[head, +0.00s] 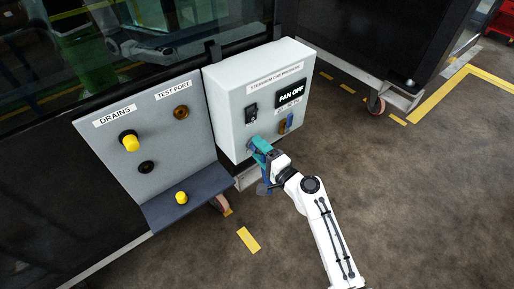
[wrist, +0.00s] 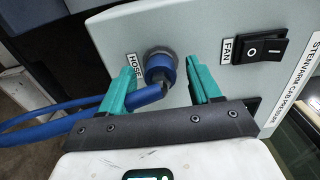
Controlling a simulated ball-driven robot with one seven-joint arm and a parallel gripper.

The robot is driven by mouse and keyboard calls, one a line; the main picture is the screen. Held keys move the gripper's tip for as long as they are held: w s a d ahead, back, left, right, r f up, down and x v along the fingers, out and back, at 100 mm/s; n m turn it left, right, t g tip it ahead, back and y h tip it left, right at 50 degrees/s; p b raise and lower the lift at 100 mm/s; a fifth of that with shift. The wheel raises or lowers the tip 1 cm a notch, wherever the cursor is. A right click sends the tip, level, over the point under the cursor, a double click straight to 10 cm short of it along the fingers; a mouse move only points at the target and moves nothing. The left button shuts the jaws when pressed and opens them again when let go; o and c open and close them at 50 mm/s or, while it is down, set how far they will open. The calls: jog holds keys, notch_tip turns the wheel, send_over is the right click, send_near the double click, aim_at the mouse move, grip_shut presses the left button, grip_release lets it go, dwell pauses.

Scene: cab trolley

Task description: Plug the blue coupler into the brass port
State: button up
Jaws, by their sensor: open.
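The brass port (head: 181,112) is under the TEST PORT label on the grey panel to the left, and looks empty.
The grey panel has yellow caps (head: 130,142) (head: 181,197), a dark fitting (head: 147,168) and a protruding shelf (head: 190,203). Floor in front is clear.

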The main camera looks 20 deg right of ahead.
dwell(0.8)
grip_shut()
dwell(0.4)
jog(key=shift+s, duration=0.1)
jog(key=shift+v, duration=2.9)
jog(key=shift+d, duration=0.1)
